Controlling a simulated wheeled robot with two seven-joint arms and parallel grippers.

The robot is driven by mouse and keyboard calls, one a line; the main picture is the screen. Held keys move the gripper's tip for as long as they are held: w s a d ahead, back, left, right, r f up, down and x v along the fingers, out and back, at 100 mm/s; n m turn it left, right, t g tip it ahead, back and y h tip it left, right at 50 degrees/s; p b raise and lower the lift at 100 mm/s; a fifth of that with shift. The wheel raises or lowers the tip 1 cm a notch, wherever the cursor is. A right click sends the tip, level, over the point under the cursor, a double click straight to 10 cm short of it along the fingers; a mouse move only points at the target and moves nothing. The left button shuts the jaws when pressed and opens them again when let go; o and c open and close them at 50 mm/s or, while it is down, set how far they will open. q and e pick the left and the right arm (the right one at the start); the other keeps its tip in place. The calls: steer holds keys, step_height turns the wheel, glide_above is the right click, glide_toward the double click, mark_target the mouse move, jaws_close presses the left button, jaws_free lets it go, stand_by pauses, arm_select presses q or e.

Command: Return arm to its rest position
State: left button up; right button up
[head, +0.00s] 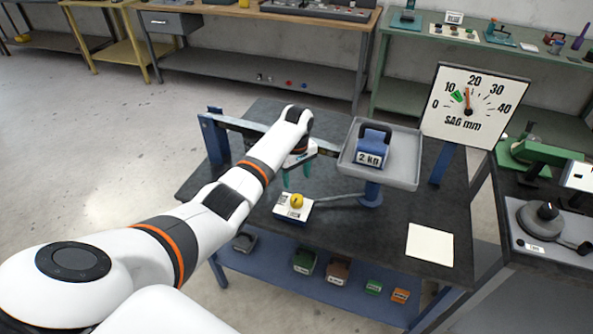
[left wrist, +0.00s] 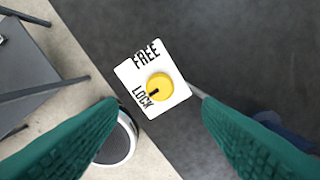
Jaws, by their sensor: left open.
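My left arm reaches in from the left in the head view. Its gripper (head: 297,170) is open and empty, with teal fingers pointing down above the lock box. The left wrist view shows both teal fingers spread apart (left wrist: 160,125). Below them is a white FREE/LOCK plate (left wrist: 138,68) with a yellow knob (left wrist: 160,87); its black mark points toward LOCK. The same box (head: 291,211) and yellow knob (head: 297,201) sit on the dark table in the head view. The fingers do not touch the knob. My right gripper is not in view.
A blue 2 KG weight (head: 373,148) stands in a grey tray (head: 408,172). A white square (head: 430,244) lies on the table (head: 385,225). Several small blocks lie on the shelf below. A right-hand bench (head: 540,255) holds equipment.

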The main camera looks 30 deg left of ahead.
arm_select(q)
steer(key=shift+r, duration=0.75)
steer(key=shift+f, duration=0.1)
